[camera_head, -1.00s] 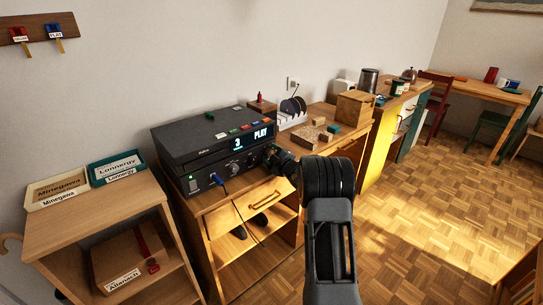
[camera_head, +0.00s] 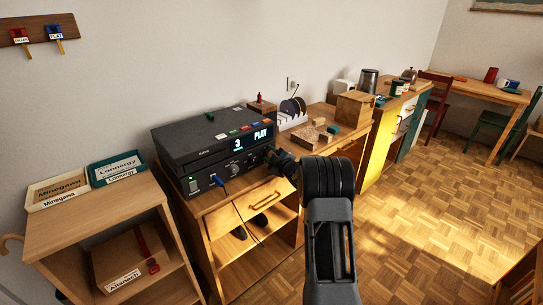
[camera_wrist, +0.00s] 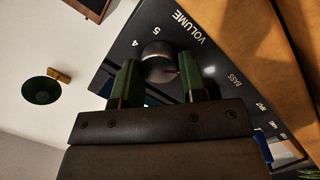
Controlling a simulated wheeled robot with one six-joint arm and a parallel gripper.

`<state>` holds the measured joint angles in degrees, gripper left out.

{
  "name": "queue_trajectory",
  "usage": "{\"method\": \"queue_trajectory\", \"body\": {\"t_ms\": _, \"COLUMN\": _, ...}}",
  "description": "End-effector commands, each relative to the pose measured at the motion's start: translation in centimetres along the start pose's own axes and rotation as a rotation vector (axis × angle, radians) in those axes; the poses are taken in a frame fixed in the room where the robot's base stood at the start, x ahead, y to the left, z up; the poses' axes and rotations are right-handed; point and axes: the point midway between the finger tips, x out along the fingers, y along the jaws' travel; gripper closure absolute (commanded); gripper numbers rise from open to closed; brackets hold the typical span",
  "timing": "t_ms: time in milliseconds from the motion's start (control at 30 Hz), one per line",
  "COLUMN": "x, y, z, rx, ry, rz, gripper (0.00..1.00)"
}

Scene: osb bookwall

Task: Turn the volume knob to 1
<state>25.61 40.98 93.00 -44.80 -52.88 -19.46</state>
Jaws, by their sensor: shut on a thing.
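The volume knob (camera_wrist: 158,60) is a round dark knob with a lighter rim on the black amplifier's face, below the word VOLUME in the wrist view. The numbers 4 and 5 show beside it; the rest of its scale is hidden by my fingers. A small reddish mark shows on the knob's right side. My gripper (camera_wrist: 158,68) has its two green-padded fingers closed on the knob from both sides. In the head view my gripper (camera_head: 270,157) reaches the right end of the amplifier (camera_head: 205,182), and the volume knob is hidden there.
A black player (camera_head: 190,142) with a lit display reading "3 PLAY" sits on the amplifier. The wooden cabinet (camera_head: 225,220) stands below. Wooden blocks (camera_head: 305,135) and a disc rack (camera_head: 291,121) lie to the right.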

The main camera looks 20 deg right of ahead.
Motion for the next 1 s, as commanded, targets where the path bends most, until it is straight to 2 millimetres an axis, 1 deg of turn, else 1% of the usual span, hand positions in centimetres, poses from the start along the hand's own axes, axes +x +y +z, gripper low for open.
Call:
{"method": "queue_trajectory", "body": {"t_ms": 600, "x": 0.02, "y": 0.46, "z": -0.24, "rx": 0.539, "ry": -0.034, "rz": -0.051, "gripper": 0.85}}
{"method": "queue_trajectory", "body": {"t_ms": 800, "x": 0.02, "y": 0.41, "z": -0.17, "rx": 0.673, "ry": -0.043, "rz": -0.065, "gripper": 0.85}}
{"method": "queue_trajectory", "body": {"t_ms": 1000, "x": 0.02, "y": 0.39, "z": -0.10, "rx": 0.764, "ry": -0.049, "rz": -0.073, "gripper": 0.85}}
